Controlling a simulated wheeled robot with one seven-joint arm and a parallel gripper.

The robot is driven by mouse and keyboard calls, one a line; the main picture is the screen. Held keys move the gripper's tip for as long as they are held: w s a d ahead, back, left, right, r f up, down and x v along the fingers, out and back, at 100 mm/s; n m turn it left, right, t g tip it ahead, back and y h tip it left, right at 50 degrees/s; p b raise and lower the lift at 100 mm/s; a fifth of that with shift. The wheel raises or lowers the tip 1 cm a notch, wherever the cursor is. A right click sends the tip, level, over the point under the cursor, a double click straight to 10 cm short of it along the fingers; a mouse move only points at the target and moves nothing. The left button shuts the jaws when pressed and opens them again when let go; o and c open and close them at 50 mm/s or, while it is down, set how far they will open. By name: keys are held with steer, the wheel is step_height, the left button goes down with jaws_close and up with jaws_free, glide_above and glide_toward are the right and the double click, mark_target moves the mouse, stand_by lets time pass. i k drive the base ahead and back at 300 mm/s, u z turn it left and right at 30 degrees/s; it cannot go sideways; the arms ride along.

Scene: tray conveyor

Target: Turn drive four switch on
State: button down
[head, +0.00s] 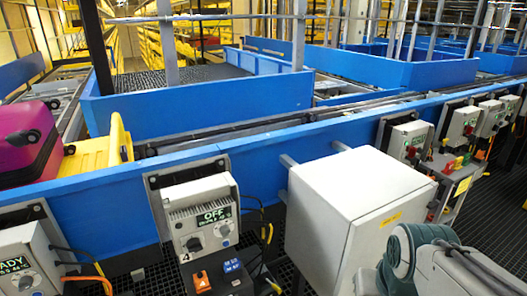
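The drive four unit (182,208) is a pale grey box on the blue conveyor side, left of centre near the bottom. Its dark display (213,216) reads OFF in large letters, with a smaller line below that is hard to read. A figure 4 is marked at its lower left. I cannot tell which way either is turned. My gripper is not in view; only grey and dark green links of my arm show at the bottom right.
A large pale cabinet (335,205) juts out right of drive four. Another drive box (25,250) at the left edge reads READY. More drive boxes (408,137) line the conveyor at right. A yellow tray (92,157) and magenta suitcase (27,140) sit on the conveyor.

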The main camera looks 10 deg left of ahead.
mark_target(193, 245)
steer(key=u, duration=3.55)
steer(key=k, duration=0.8)
steer(key=z, duration=1.25)
steer(key=i, duration=0.5)
steer(key=u, duration=0.05)
